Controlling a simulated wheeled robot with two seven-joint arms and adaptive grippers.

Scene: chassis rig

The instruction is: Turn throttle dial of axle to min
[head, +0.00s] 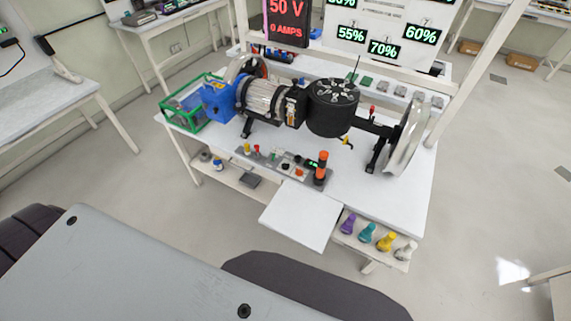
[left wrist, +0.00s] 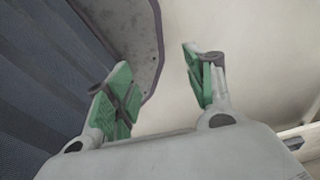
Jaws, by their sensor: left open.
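The axle rig stands on a white table (head: 405,195) in the head view, with a blue unit (head: 217,101), a silver motor (head: 262,97), a black drum (head: 333,108) and a large wheel (head: 408,135) at the right end. A grey control panel (head: 262,166) with several small coloured knobs and buttons lies along the table's front edge. I cannot tell which knob is the throttle dial, nor its setting. My left gripper (left wrist: 160,88) shows in the left wrist view with its green-padded fingers apart and nothing between them. My right gripper is not in view.
A white shelf board (head: 302,214) juts out in front of the table. Coloured flasks (head: 367,232) stand on the lower shelf at right. Screens (head: 385,30) hang behind the rig. Another bench (head: 55,105) stands at left. Open floor (head: 490,200) lies at right.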

